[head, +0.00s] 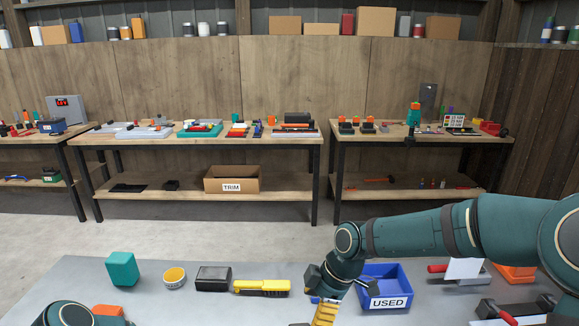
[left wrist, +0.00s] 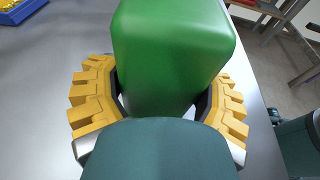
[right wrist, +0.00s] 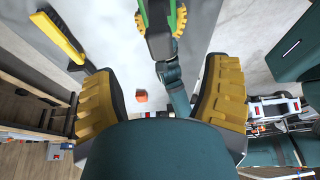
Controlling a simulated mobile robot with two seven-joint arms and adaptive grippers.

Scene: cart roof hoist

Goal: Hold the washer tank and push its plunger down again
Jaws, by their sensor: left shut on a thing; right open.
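The washer tank (left wrist: 170,50) is a green block-like body in the left wrist view. My left gripper (left wrist: 158,98) is shut around it, with a yellow finger on each side. In the right wrist view part of the green tank (right wrist: 181,12) shows at the top, beside my left gripper's yellow fingers. I cannot make out the plunger in any view. My right gripper (right wrist: 161,72) is open and empty, its fingers spread wide. The held tank is not visible in the head view.
Wooden benches (head: 265,138) stand beyond. Bare tabletop lies in front of the row.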

